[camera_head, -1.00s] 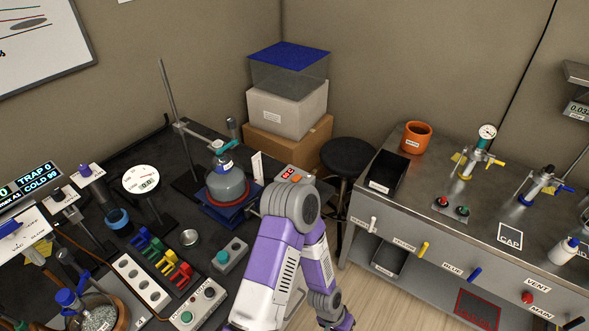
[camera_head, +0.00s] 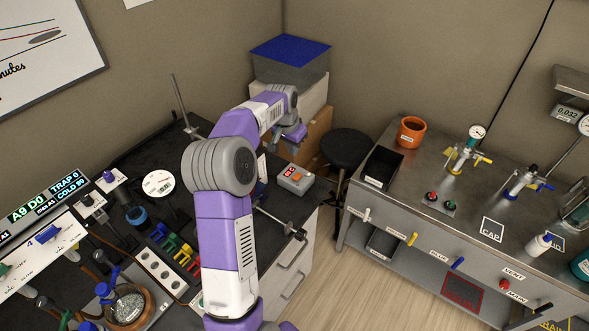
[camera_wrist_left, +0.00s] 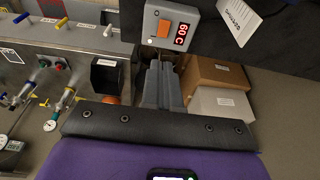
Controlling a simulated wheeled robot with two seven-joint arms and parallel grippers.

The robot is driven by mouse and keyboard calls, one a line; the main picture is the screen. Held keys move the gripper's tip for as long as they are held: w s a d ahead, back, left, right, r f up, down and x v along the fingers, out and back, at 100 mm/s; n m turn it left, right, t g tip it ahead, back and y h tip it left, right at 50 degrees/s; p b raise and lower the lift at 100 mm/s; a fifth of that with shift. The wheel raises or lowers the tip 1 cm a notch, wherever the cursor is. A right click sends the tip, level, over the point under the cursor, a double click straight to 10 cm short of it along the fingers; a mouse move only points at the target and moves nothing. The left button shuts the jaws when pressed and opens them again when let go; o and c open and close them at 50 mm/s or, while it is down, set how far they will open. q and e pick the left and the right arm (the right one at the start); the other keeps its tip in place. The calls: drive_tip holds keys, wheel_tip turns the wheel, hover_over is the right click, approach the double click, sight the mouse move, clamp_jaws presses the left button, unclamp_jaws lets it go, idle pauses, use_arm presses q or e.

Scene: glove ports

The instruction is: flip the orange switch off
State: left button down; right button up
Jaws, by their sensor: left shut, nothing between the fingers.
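The orange switch (camera_head: 298,178) is a small square rocker on a grey control box (camera_head: 303,187) at the right end of the black bench. In the left wrist view the orange switch (camera_wrist_left: 164,29) sits beside a red display (camera_wrist_left: 181,36) reading 60 C. My left gripper (camera_head: 293,139) is beyond and above the box in the head view, apart from it. In the left wrist view my left gripper (camera_wrist_left: 159,68) is shut and empty, its tips just below the box in the picture. I cannot tell which way the rocker is tilted. My right gripper is out of view.
Stacked boxes (camera_head: 317,125) stand behind the left gripper. A black stool (camera_head: 347,147) is to the right of the bench. The steel table (camera_head: 440,155) with an orange pot (camera_head: 411,132) is further right. My left arm hides part of the black bench.

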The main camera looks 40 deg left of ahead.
sight(296, 177)
use_arm(q)
drive_tip(key=shift+s+a+r, duration=0.15)
drive_tip(key=shift+a+r, duration=0.15)
drive_tip(key=shift+r, duration=0.15)
drive_tip(key=x, duration=0.4)
drive_tip(key=s+x, duration=0.1)
drive_tip(key=x, duration=0.4)
drive_tip(key=b+x, duration=0.1)
drive_tip(key=x, duration=0.3)
drive_tip(key=shift+s+f, duration=0.1)
drive_tip(key=shift+f, duration=0.5)
